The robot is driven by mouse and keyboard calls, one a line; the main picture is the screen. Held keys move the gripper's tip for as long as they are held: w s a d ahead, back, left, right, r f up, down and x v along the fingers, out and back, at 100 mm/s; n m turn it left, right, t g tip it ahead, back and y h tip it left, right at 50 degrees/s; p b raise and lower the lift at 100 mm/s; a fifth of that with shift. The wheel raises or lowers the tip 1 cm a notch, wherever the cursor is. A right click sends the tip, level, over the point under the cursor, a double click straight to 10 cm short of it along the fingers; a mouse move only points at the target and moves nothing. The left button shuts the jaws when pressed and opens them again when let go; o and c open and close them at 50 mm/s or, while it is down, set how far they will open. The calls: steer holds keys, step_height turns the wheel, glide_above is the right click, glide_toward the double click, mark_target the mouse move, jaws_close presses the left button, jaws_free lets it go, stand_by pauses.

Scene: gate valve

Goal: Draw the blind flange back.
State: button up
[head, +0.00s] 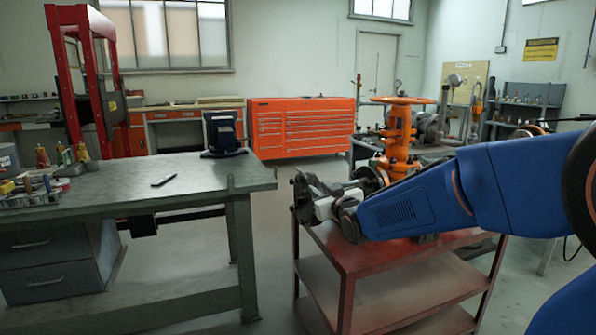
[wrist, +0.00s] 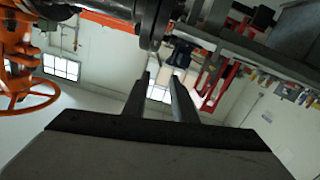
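The orange gate valve (head: 399,138) stands on the red cart, behind my blue arm. In the head view, dark round flange parts (head: 369,179) show at its near left side, partly hidden by my arm. In the wrist view, a pair of dark flange discs (wrist: 151,22) sits at the end of the valve's pipe; I cannot tell the blind flange's edge clearly from its mate. My gripper (head: 303,192) is over the cart's left edge, left of the flange parts. In the wrist view my gripper (wrist: 159,80) has its fingers apart with nothing between them, clear of the discs.
The red cart (head: 372,258) stands below my arm. A grey workbench (head: 150,190) with tools is at the left, with a floor gap between it and the cart. An orange tool chest (head: 300,127) and a red press frame (head: 92,85) stand farther back.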

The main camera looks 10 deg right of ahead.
mark_target(300, 171)
steer(key=shift+t, duration=0.4)
steer(key=w+a, duration=0.1)
steer(key=w, duration=0.5)
steer(key=w+a, duration=0.1)
steer(key=w, duration=0.5)
steer(key=w+a, duration=0.1)
steer(key=w, duration=0.5)
steer(key=shift+w+a+r, duration=0.2)
steer(key=shift+w+r, duration=0.15)
steer(key=shift+r, duration=0.05)
